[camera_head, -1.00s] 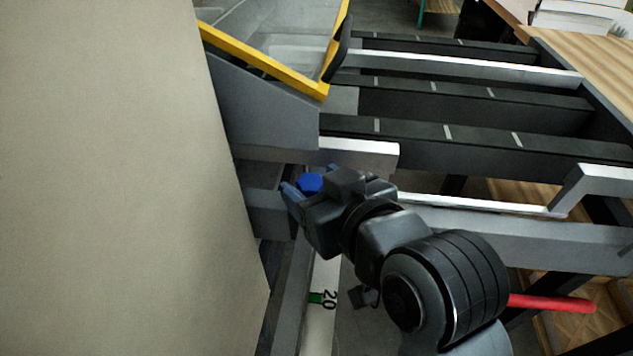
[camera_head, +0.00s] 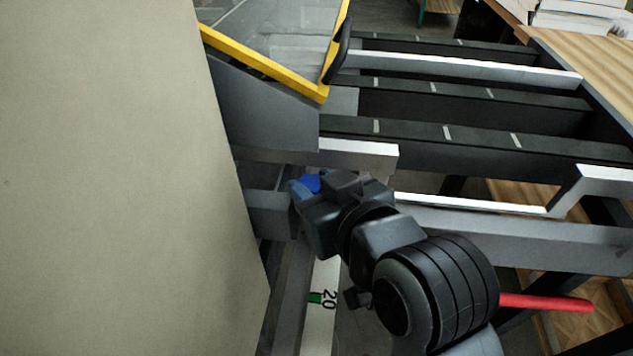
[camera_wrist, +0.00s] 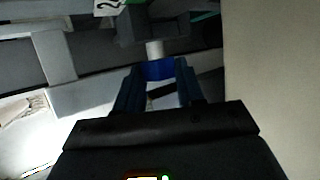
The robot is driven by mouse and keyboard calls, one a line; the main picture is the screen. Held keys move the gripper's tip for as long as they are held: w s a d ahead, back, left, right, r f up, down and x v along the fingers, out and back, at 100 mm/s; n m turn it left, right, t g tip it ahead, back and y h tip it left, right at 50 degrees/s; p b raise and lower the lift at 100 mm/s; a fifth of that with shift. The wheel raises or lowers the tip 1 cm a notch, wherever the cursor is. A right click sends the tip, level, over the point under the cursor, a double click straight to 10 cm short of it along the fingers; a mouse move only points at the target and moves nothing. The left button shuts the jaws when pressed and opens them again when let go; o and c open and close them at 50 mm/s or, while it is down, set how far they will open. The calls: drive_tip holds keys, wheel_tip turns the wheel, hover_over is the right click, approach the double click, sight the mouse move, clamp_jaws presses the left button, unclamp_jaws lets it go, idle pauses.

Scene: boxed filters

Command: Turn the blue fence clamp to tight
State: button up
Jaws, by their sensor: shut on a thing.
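The blue fence clamp (camera_head: 312,183) shows as a small blue knob at the end of my gripper in the head view, beside the grey rail. It also shows in the wrist view (camera_wrist: 158,70), between the far ends of the two fingers, with a pale round post behind it. My gripper (camera_head: 303,187) is shut on the clamp; its fingers also show in the wrist view (camera_wrist: 157,80). My gripper's body hides part of the clamp in the head view, and I cannot read whether it stands at tight.
A scale rail (camera_head: 322,300) with a green mark and the number 20 runs below my gripper. A yellow-edged clear guard (camera_head: 275,68) stands above. A beige panel (camera_head: 110,180) fills the left.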

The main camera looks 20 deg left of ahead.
drive_tip(key=shift+a+r+m+h+p, duration=0.1)
drive_tip(key=shift+m+h+p, duration=0.3)
drive_tip(key=shift+p, duration=0.15)
drive_tip(key=shift+t, duration=0.3)
drive_tip(key=o, duration=1)
drive_tip(key=shift+o, duration=0.2)
drive_tip(key=shift+b+v, duration=0.35)
drive_tip(key=shift+v, duration=3.55)
drive_tip(key=shift+s, duration=0.1)
